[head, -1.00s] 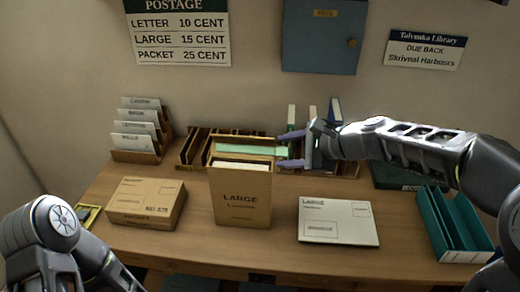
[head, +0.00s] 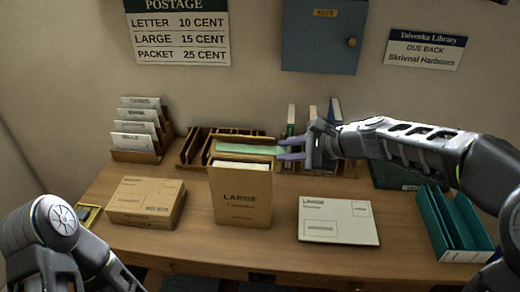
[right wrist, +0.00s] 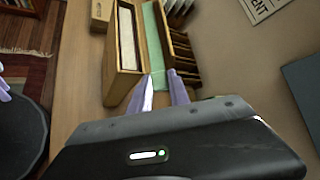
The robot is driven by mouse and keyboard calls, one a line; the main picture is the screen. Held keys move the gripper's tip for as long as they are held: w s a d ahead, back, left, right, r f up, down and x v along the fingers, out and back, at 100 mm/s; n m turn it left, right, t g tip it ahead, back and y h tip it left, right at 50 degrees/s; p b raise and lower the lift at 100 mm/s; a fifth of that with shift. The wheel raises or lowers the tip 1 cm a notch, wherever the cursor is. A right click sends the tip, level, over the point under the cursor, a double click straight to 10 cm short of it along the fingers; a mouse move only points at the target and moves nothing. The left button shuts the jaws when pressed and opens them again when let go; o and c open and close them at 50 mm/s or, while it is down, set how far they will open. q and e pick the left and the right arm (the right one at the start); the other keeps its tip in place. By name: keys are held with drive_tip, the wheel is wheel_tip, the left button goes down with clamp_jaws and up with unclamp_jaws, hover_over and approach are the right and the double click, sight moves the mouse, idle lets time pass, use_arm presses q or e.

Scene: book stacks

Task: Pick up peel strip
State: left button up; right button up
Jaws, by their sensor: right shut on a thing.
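The peel strip is a pale green strip (head: 250,149) along the top of the tan box marked LARGE (head: 240,197), by its back edge. In the right wrist view the green strip (right wrist: 152,35) runs lengthwise beside the open box (right wrist: 124,55). My right gripper (head: 284,149) is shut on the strip's right end, with its lilac fingers on either side of it. The fingers (right wrist: 162,88) also show in the right wrist view. My left arm is at the lower left. Lilac tips of my left gripper (right wrist: 3,90) show at the right wrist view's left edge, mostly cut off.
A white envelope (head: 338,221) lies right of the box and a brown parcel (head: 146,202) left of it. A letter rack (head: 138,133) and wooden slots (head: 197,147) stand behind. A teal tray (head: 455,225) is at the right. The front desk strip is mostly clear.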

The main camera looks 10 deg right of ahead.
clamp_jaws()
drive_tip(key=shift+r, duration=0.1)
drive_tip(key=shift+s+r, duration=0.2)
drive_tip(key=shift+r, duration=0.15)
wheel_tip(320, 180, up, 6)
drive_tip(key=s+a+b, duration=0.2)
drive_tip(key=s+a, duration=0.1)
drive_tip(key=s, duration=1.6)
drive_tip(key=shift+s, duration=0.2)
drive_tip(key=shift+r, duration=0.15)
drive_tip(key=shift+r+p, duration=2.55)
drive_tip(key=shift+r, duration=0.4)
